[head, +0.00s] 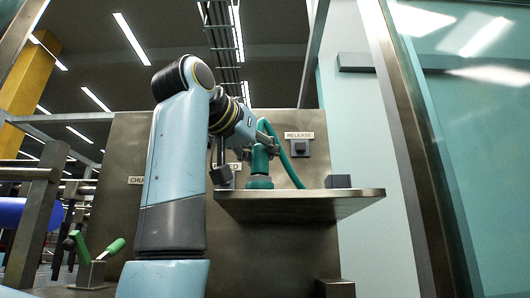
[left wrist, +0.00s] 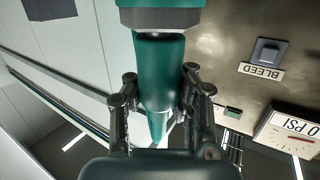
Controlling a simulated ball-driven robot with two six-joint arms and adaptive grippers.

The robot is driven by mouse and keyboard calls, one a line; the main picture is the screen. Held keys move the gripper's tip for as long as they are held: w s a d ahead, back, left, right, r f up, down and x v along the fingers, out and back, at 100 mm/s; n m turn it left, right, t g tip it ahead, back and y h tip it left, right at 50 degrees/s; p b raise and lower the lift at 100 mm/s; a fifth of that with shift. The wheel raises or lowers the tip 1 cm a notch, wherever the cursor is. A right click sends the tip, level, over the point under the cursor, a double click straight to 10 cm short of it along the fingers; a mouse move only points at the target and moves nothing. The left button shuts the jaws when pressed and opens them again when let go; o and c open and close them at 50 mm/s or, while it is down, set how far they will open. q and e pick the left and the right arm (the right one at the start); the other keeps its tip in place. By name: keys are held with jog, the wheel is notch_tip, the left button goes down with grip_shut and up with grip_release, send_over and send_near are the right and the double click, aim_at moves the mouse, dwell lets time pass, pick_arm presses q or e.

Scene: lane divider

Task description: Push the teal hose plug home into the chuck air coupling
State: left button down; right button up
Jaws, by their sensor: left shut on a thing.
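The teal hose plug (head: 260,161) stands upright above the steel shelf, with the teal hose (head: 284,150) arching to the right from its top. My left gripper (head: 262,143) is shut on the plug. In the left wrist view, its two fingers (left wrist: 159,80) lie on either side of the tapered teal plug body (left wrist: 158,65). A grey collar and wider teal part, apparently the chuck air coupling (left wrist: 160,17), lie beyond the plug's end; the coupling's base (head: 260,183) sits on the shelf. A dark band shows at the joint; how deep the plug sits cannot be told. My right gripper is out of view.
The steel shelf (head: 300,205) juts from a metal panel. A RELEASE button (head: 300,148) is on the panel, and a dark block (head: 338,181) sits at the shelf's right.

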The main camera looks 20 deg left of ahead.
aim_at(255, 147)
pick_arm(q)
jog(key=shift+f, duration=0.15)
jog(key=c, duration=1.1)
grip_release()
jog(key=shift+c, duration=0.2)
jog(key=v, duration=0.7)
jog(key=shift+s, duration=0.2)
